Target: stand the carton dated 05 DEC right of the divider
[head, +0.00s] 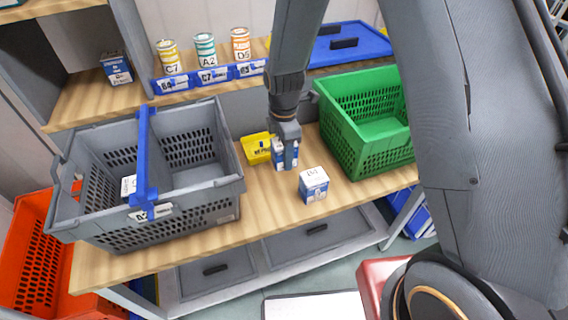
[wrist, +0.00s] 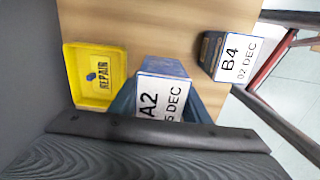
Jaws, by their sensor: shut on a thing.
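The carton marked A2 (wrist: 160,97), blue and white, has a date on its top that reads "5 DEC", its first digit hidden. My gripper (head: 286,152) is shut on this carton (head: 278,158) at the wooden bench, beside the yellow bin; I cannot tell whether it touches the bench. The grey tote (head: 188,222) stands to the left, with a blue divider (head: 146,160) across it. A small carton with a white label (head: 128,186) lies in the compartment left of the divider. The compartment right of it looks empty.
A carton marked B4, 02 DEC (wrist: 232,58) stands right of my gripper, also in the head view (head: 314,187). A yellow REPAIR bin (head: 256,148), a green crate (head: 366,130) and an orange tote (head: 30,240) are near. Tins (head: 205,50) line the shelf behind.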

